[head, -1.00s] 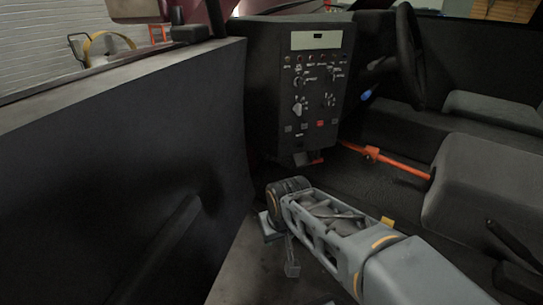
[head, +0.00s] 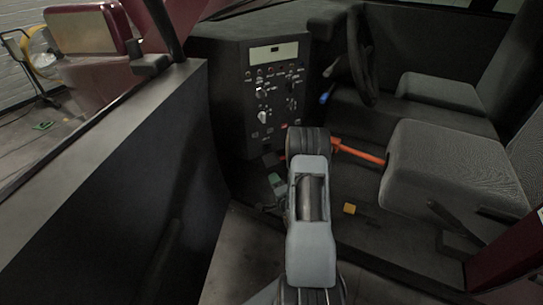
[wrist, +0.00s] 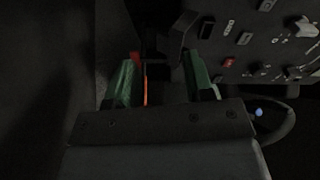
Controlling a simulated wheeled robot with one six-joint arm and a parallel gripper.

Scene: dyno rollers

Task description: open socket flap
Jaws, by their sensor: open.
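In the wrist view my gripper (wrist: 160,80) is open, with its two green-padded fingers apart and nothing clearly held between them. Just beyond the fingertips, under the edge of the control panel, is a dark blocky part (wrist: 178,36) that looks like the socket flap. Its surface is dim, and I cannot tell whether it is open or closed. A small red piece (wrist: 136,57) shows by the left fingertip. In the head view my gripper (head: 272,186) is low beneath the panel, partly hidden behind my arm; the flap is not clear there.
The control panel (head: 268,92) with knobs and switches stands above. The open door (head: 110,190) is close on the left. An orange-red bar (head: 358,151) runs to the seat (head: 450,165) on the right. A small yellow block (head: 349,208) lies on the floor.

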